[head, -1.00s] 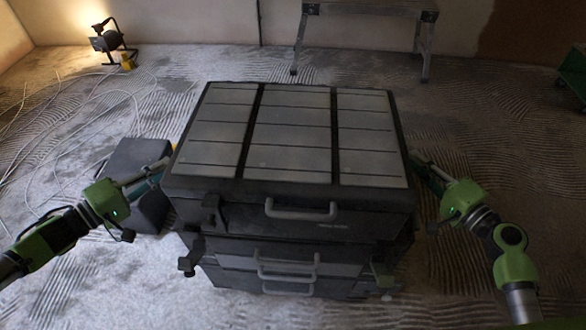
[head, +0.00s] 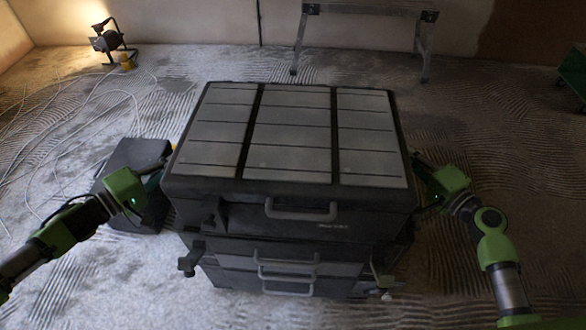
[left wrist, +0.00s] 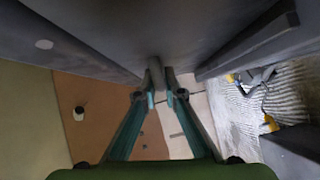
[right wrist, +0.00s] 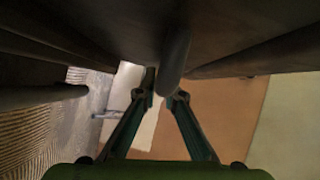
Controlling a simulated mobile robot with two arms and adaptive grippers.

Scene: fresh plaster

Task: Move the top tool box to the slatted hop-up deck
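The top tool box (head: 290,140), dark with grey lid panels and a grey front handle, sits level on a stack of similar tool boxes (head: 285,268). My left gripper (left wrist: 163,82) is at its left side, its open fingers by a grey side handle (left wrist: 156,74). My right gripper (right wrist: 165,84) is at its right side, its open fingers by a rounded handle (right wrist: 175,55). A gap shows between each pair of fingers; I cannot tell whether they touch the handles. In the head view the box hides the fingertips. The hop-up (head: 370,9), metal-legged, stands behind; its deck is mostly cut off.
A dark case (head: 135,160) lies on the floor left of the stack. A lit work lamp (head: 108,40) and loose white cables (head: 70,130) are at the back left. A green object (head: 573,72) is at the right edge. Floor between stack and hop-up is clear.

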